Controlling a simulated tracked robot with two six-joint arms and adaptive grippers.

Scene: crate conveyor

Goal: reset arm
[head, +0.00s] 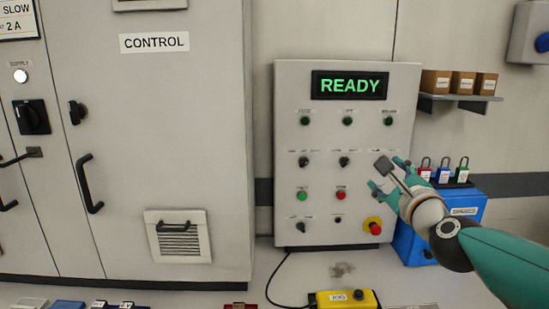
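A light grey control panel (287,140) stands on the wall right of centre, with a lit READY display (350,85). It carries several dark green lamps, black selector knobs, a green button (302,195), a red button (341,194) and a red emergency-stop button on yellow (373,226). Most small labels are unreadable. My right gripper (387,174) is in front of the panel's lower right side, its teal fingers spread apart. A dark grey square-ended piece (384,165) shows between the fingers; I cannot tell what it is. The gripper hides part of the panel. My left gripper is not in view.
A grey CONTROL cabinet (130,140) fills the left. A yellow box (345,301) with a black cable sits below the panel. A blue box (465,207) with coloured padlocks stands behind my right arm. A shelf (455,99) holds small brown boxes.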

